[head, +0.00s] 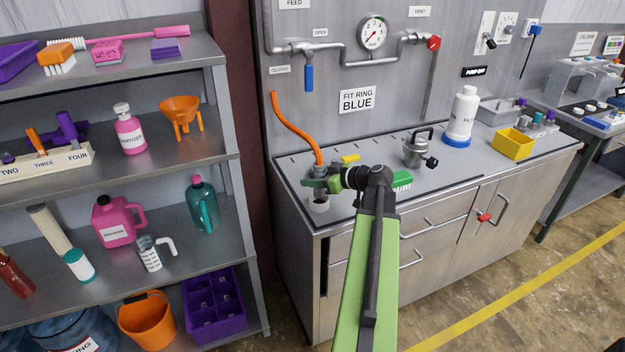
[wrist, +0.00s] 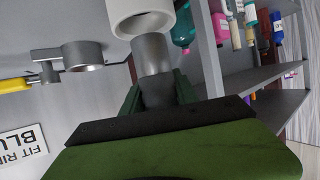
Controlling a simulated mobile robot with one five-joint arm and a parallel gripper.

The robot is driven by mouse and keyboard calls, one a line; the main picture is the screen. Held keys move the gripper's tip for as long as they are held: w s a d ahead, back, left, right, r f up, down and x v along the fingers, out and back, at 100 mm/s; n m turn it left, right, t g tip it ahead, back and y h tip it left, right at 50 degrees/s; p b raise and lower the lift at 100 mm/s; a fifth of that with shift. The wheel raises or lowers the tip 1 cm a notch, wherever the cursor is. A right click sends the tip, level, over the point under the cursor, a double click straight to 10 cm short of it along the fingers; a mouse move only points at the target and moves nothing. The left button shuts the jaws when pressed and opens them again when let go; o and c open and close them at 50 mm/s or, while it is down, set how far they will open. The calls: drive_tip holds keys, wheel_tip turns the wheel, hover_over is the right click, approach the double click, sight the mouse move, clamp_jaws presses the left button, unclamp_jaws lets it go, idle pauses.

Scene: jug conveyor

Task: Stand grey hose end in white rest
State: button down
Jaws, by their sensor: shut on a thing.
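The orange hose (head: 292,128) arcs down from the wall panel to its grey hose end (head: 319,171) above the bench's front left corner. My gripper (head: 317,184) is shut on the grey hose end, which shows between the green fingers in the wrist view (wrist: 152,58). The white rest (head: 319,205) is a short white cup on the bench, just below my gripper. Its round opening shows at the top of the wrist view (wrist: 124,35). The hose end's tip meets the rest's rim in that view; I cannot tell whether it is inside or apart.
A green block (head: 402,179), a metal pot (head: 418,150), a white filter bottle (head: 462,115) and a yellow bin (head: 513,144) stand to the right. Loaded shelves (head: 225,120) stand left.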

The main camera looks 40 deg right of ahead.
drive_tip(key=shift+f+b, duration=2.05)
drive_tip(key=shift+f, duration=0.05)
drive_tip(key=c, duration=0.9)
unclamp_jaws()
drive_tip(key=shift+o, duration=0.2)
drive_tip(key=shift+s+r, duration=0.1)
drive_tip(key=p+v, duration=0.6)
drive_tip(key=v, duration=1.1)
drive_tip(key=shift+p, duration=0.3)
drive_tip(key=shift+r, duration=0.15)
